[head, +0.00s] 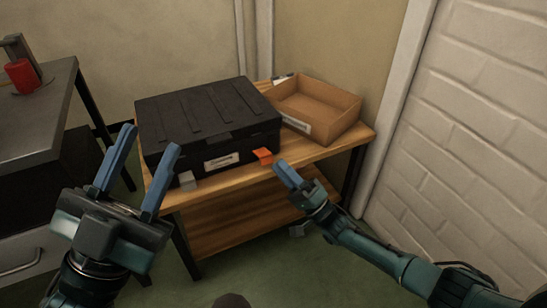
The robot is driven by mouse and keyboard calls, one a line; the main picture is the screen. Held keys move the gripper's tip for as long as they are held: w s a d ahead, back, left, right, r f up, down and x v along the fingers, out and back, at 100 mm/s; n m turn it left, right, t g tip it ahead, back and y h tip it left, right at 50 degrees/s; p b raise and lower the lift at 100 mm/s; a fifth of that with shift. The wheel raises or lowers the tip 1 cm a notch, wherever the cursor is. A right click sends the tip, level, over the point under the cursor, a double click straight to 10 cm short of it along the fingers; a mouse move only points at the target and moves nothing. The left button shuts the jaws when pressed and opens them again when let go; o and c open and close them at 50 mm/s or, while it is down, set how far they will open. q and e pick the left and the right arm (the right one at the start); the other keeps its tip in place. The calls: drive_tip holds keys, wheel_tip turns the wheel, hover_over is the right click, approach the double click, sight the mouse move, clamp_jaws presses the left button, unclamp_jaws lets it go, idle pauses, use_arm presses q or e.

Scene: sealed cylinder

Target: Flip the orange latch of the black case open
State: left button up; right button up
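The black case (208,112) sits on the wooden bench with its lid down. The orange latch (263,156) is on the right part of its front face and appears to stick out towards me; I cannot tell its exact angle. A grey latch (187,181) is on the left part of the front. My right gripper (282,164) is just right of and below the orange latch, apart from it in the picture. Its blue fingers look close together or overlapping. My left gripper (151,138) is open and empty, in front of the case's left end.
The wooden bench (215,236) has a lower shelf. An open cardboard box (345,125) stands right of the case. A dark table (50,110) with a red object (22,76) is at the left. A white brick wall (475,130) is at the right.

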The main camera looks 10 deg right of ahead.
use_arm(q)
drive_tip(key=shift+w+d+f+n+t+y, duration=0.15)
drive_tip(key=shift+f+n+t+y, duration=0.15)
drive_tip(key=shift+f+n+y, duration=0.5)
use_arm(e)
drive_tip(key=v, duration=0.8)
drive_tip(key=shift+s+d+f, duration=0.15)
drive_tip(key=shift+s+d, duration=0.15)
use_arm(q)
drive_tip(key=shift+r, duration=0.3)
